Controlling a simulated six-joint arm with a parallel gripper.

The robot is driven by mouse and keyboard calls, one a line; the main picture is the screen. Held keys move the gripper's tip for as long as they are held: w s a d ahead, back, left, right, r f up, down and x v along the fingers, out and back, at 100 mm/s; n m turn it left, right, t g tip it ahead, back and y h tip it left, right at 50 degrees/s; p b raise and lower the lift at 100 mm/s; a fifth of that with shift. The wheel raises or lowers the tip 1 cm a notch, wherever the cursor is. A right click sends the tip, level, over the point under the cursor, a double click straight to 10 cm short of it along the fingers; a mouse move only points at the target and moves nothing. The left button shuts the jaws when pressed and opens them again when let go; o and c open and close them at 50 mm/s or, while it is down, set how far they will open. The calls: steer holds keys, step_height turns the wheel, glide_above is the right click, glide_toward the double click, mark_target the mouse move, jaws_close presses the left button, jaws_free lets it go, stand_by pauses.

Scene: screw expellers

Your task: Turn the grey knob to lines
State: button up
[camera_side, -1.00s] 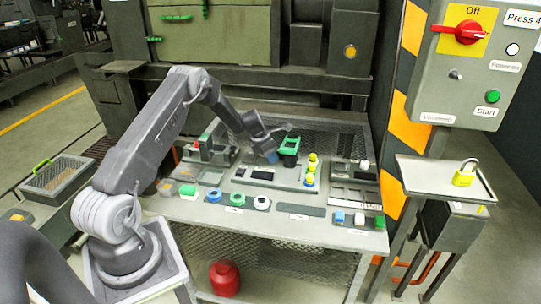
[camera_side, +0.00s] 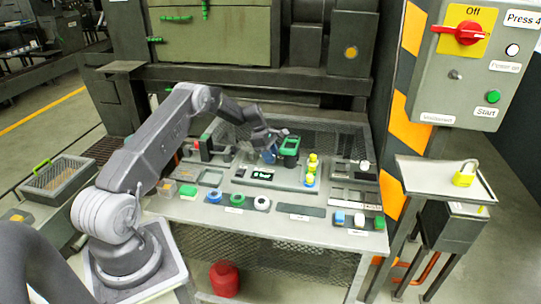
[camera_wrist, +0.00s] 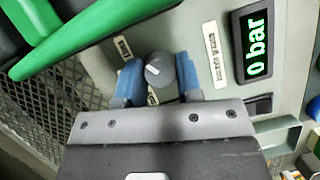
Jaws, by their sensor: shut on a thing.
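The grey knob (camera_wrist: 160,72) shows in the wrist view as a round dark grey cap with a short white mark on its face. My gripper (camera_wrist: 156,82) has its blue fingers on either side of the knob and is shut on it. Two small white labels sit by the knob, one at the upper left (camera_wrist: 123,48) and one at the right (camera_wrist: 211,53); their text is hard to read. In the side view my gripper (camera_side: 269,156) is over the back of the bench panel, and the knob is hidden there.
A display (camera_wrist: 254,45) reading "0 bar" is near the knob; it glows on the panel in the side view (camera_side: 262,175). A green-topped part (camera_side: 290,146) stands close to my gripper's right. Yellow-topped parts (camera_side: 311,170) stand further right. Mesh (camera_side: 325,143) lies behind.

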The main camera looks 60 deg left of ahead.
steer(key=shift+m, duration=0.4)
steer(key=o, duration=0.9)
steer(key=v, duration=1.3)
steer(key=shift+w+a+r, duration=0.15)
steer(key=shift+a+r, duration=0.05)
steer(key=shift+r, duration=0.2)
